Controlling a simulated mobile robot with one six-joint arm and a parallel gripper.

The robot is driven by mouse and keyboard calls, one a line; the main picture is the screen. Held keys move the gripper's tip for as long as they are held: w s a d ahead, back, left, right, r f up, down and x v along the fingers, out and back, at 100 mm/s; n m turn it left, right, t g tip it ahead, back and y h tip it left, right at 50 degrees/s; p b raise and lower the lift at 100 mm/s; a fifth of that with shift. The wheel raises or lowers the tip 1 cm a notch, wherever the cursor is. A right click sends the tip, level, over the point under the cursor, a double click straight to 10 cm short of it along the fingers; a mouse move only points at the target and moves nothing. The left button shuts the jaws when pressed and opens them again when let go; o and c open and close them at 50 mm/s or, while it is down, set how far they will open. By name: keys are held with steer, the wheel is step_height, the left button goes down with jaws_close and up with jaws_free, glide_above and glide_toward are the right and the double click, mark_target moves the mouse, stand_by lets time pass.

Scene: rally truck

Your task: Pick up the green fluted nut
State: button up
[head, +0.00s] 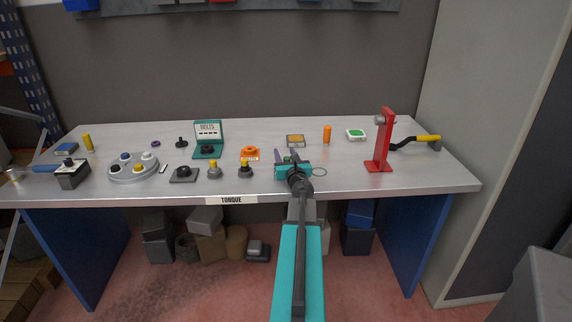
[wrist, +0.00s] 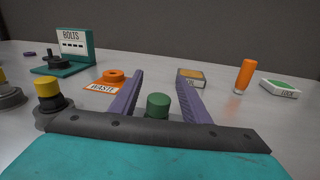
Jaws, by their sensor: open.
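The green fluted nut (wrist: 158,106) stands in the wrist view between the two purple fingers of my gripper (wrist: 155,95). Its lower part is hidden behind the dark gripper body. The fingers are open, with a gap visible on both sides of the nut. In the head view my gripper (head: 286,157) is low over the front middle of the grey workbench (head: 345,182). Only a small bit of green shows between the fingers there.
A small box (head: 295,140) lies behind. An orange cylinder (head: 327,134), a green-topped block (head: 356,134) and a red stand (head: 384,145) are to the right.

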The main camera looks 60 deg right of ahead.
jaws_close()
steer(key=shift+r, duration=0.2)
steer(key=shift+r, duration=0.45)
step_height(320, 180, up, 3)
steer(key=shift+f+p, duration=0.15)
steer(key=shift+p, duration=0.2)
steer(key=s+a+r+p, duration=0.1)
steer(key=s+a, duration=0.3)
steer(key=s, duration=0.9)
steer(key=shift+s+a+r+p, duration=0.1)
steer(key=shift+a+p, duration=0.1)
steer(key=shift+p, duration=1.05)
